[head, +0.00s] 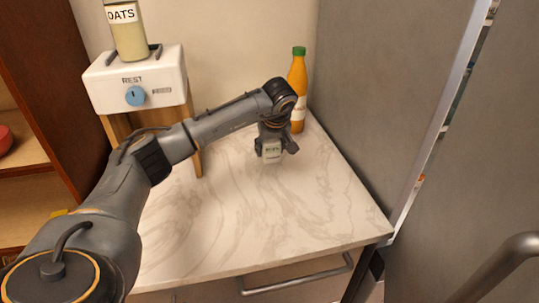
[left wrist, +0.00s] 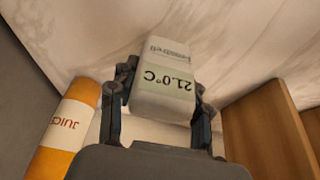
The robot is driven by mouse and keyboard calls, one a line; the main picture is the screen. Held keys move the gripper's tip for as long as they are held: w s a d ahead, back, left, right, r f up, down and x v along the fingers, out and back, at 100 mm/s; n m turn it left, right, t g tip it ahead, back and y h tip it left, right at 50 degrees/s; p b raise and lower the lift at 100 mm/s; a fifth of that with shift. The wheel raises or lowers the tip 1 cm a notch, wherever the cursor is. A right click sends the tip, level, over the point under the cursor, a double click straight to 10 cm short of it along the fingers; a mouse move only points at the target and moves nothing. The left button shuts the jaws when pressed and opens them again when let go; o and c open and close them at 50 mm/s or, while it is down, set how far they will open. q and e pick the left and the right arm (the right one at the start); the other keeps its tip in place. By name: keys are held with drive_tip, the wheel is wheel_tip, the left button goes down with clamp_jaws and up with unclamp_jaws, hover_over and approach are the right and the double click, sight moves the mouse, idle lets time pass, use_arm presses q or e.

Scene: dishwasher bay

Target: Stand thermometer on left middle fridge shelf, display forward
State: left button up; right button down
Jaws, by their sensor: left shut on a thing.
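The thermometer (left wrist: 165,78) is a small pale box with a display reading 21.0°C, upside down in the left wrist view. My left gripper (head: 273,149) is shut on it, with a finger on each side. In the head view the thermometer (head: 271,152) shows small over the marble counter; I cannot tell if it touches the surface. The fridge (head: 380,90) is the grey body at right. Its door (head: 470,210) stands ajar, and only a narrow slit of the inside shows. The left middle shelf is hidden. My right gripper is not in view.
An orange juice bottle (head: 298,85) with a green cap stands behind my left gripper, against the fridge side. A white appliance (head: 137,80) on a wooden stand carries an oats jar (head: 128,35). The counter (head: 270,220) front is clear. A door handle (head: 500,265) juts out lower right.

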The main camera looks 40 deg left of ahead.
sight(269, 167)
use_arm(q)
drive_tip(key=x, duration=0.1)
drive_tip(key=p+x, duration=0.1)
drive_tip(key=x, duration=0.1)
drive_tip(key=shift+s+d+f, duration=0.15)
drive_tip(key=shift+s+f, duration=0.1)
drive_tip(key=shift+f, duration=0.4)
drive_tip(key=o, duration=1.2)
